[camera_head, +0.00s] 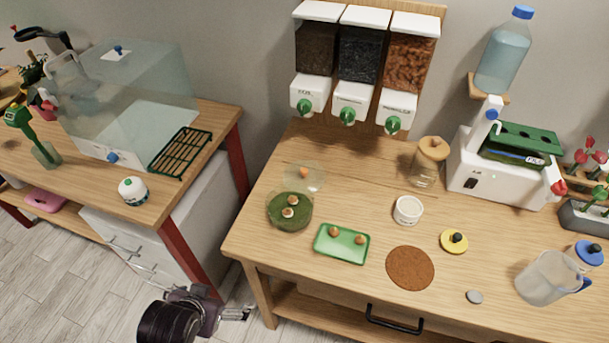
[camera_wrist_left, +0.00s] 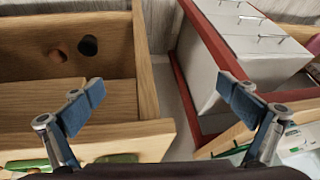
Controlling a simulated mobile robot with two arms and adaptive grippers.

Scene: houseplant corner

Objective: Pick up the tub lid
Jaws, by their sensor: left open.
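A white tub (camera_head: 408,209) stands on the right-hand wooden bench. Which piece is its lid is not certain. A yellow disc with a black knob (camera_head: 454,241) lies flat just right of the tub, and a small grey disc (camera_head: 474,297) lies nearer the bench's front edge. A clear round lid with an orange knob (camera_head: 303,175) lies behind the moss dish. My left gripper (camera_head: 239,313) is low in front of the bench's left end, away from all of these. Its fingers (camera_wrist_left: 160,90) are spread and empty in the left wrist view. My right gripper is not in view.
The moss dish (camera_head: 289,211), a green tray (camera_head: 341,244) and a brown round mat (camera_head: 409,267) occupy the bench's left and middle. A glass jar (camera_head: 429,162) stands behind the tub. A clear jug (camera_head: 546,278) is at right. The bench's wooden frame (camera_wrist_left: 148,70) is close to my left gripper.

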